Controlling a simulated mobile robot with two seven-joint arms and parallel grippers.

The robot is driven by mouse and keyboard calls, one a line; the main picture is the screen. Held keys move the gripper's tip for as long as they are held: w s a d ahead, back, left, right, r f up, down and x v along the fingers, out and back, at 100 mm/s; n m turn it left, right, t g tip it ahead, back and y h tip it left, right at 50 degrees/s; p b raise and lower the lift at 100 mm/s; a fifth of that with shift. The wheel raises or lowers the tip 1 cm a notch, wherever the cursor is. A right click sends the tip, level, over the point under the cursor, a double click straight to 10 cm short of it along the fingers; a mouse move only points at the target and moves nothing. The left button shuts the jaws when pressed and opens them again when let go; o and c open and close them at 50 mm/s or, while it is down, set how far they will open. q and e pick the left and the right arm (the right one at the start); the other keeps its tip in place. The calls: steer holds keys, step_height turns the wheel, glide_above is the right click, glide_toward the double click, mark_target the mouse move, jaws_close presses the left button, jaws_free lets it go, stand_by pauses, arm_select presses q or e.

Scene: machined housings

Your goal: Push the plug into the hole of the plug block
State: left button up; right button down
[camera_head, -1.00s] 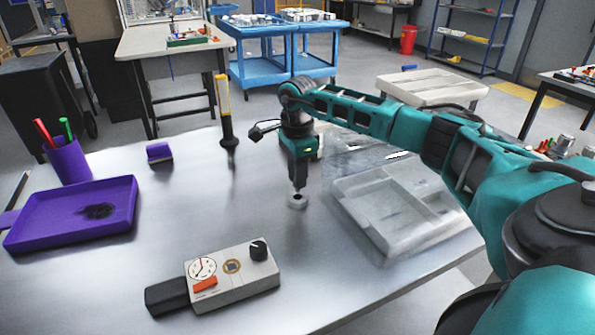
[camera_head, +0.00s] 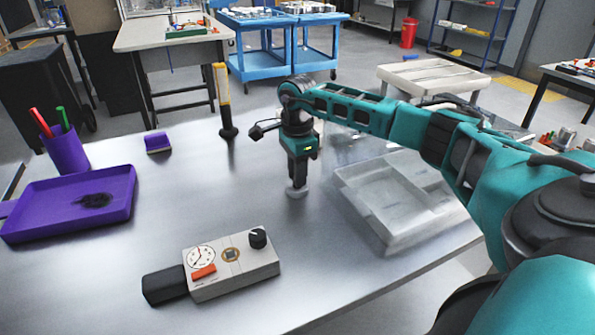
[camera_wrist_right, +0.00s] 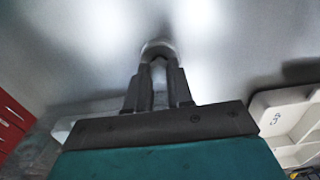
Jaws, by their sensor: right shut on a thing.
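My right gripper (camera_head: 297,186) points straight down over the middle of the metal table. It is shut on a small round grey piece (camera_head: 297,194), which looks like the plug. The piece also shows at the fingertips in the right wrist view (camera_wrist_right: 158,46). It is at or just above the table; the contact is too small to tell. No plug block with a hole can be made out clearly; the gripper may hide one. My left gripper is not in view.
A grey instrument box (camera_head: 232,264) with a dial and black knob lies at the front. A pale compartment tray (camera_head: 385,240) stands right of the gripper. A purple tray (camera_head: 40,232), purple pen cup (camera_head: 66,152) and yellow-handled tool (camera_head: 223,95) stand left. The table between is clear.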

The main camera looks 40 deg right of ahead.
steer(key=shift+f, duration=0.4)
steer(key=c, duration=0.9)
jaws_free()
step_height(320, 180, up, 13)
